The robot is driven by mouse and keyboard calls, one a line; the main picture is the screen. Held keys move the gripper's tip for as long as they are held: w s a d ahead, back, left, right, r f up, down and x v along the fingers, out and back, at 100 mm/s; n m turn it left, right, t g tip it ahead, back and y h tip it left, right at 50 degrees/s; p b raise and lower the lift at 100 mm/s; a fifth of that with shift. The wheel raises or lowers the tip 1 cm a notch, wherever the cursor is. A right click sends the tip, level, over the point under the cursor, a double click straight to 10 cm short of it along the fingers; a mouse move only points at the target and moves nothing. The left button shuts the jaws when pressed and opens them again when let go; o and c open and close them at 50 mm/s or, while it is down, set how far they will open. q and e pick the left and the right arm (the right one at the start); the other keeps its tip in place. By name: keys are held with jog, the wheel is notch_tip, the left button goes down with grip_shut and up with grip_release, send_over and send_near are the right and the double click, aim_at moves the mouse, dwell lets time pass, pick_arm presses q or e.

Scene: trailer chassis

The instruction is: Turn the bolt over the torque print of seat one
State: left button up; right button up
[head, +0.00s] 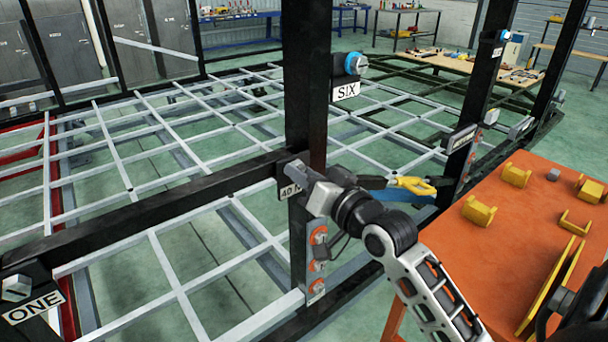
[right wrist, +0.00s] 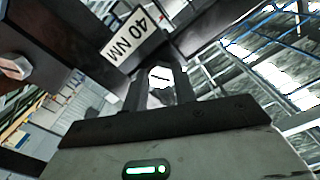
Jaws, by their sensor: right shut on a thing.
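In the right wrist view the print (right wrist: 130,46) reads "40 NM". There the right fingers (right wrist: 159,85) are shut on a pale bolt (right wrist: 160,77) close to the print. The gripper hides this bolt in the head view. A "ONE" plate (head: 34,307) is at the lower left, with a silver bolt (head: 16,287) above it. My left gripper is not in view.
A grey chassis grid (head: 185,153) spreads behind dark beams. An orange table (head: 500,240) with several yellow brackets stands at right, close to my right arm.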

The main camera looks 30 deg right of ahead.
jog(key=shift+f, duration=0.2)
dwell(0.4)
jog(key=o, duration=1)
jog(key=shift+s, duration=0.1)
jog(key=shift+r, duration=0.15)
